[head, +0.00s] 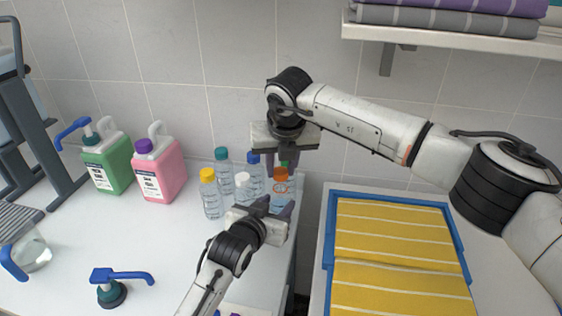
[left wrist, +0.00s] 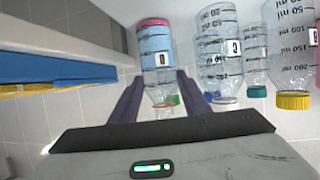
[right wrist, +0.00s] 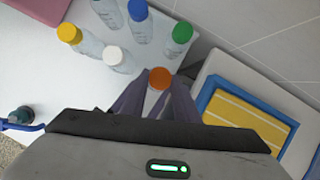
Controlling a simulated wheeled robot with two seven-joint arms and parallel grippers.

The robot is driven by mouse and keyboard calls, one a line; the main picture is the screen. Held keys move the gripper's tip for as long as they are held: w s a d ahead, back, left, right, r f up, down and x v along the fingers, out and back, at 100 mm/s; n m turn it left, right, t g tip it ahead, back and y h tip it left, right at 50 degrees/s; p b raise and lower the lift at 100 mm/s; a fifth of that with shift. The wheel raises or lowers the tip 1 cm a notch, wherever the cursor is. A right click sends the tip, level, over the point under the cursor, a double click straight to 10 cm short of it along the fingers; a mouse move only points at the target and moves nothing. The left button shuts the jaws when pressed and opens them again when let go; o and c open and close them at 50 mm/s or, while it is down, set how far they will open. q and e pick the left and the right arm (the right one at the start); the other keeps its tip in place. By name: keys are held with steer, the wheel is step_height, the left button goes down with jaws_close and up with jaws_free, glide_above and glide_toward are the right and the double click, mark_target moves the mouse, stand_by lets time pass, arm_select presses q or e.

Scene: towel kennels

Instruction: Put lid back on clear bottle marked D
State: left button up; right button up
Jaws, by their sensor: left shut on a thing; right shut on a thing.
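A clear bottle (left wrist: 157,45) with a letter label that looks like D stands between the fingers of my left gripper (left wrist: 157,92). In the head view, my left gripper (head: 272,208) is shut on this bottle at the front right of the bottle group. An orange lid (head: 281,174) shows directly above the bottle. In the right wrist view, the orange lid (right wrist: 159,78) is between the fingertips of my right gripper (right wrist: 155,97), which is shut on it from above.
Close by stand clear bottles with yellow (head: 207,174), white (head: 243,178), teal (head: 221,153), blue (head: 253,158) and green (right wrist: 182,32) lids. Green (head: 108,165) and pink (head: 160,172) jugs stand left. A blue tray with yellow towels (head: 328,230) lies right, across a gap.

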stand_by(0.4)
steer(key=shift+f, duration=0.85)
steer(key=shift+f, duration=0.55)
arm_select(q)
jaws_close()
arm_select(e)
steer(key=shift+a+m+h, duration=0.25)
steer(key=shift+m+h, duration=0.25)
steer(key=shift+m, duration=0.7)
steer(key=m+h, duration=0.1)
steer(key=m, duration=0.2)
steer(key=shift+a, duration=0.15)
steer(key=shift+m+h, duration=0.3)
steer(key=shift+m, duration=0.3)
steer(key=o, duration=1)
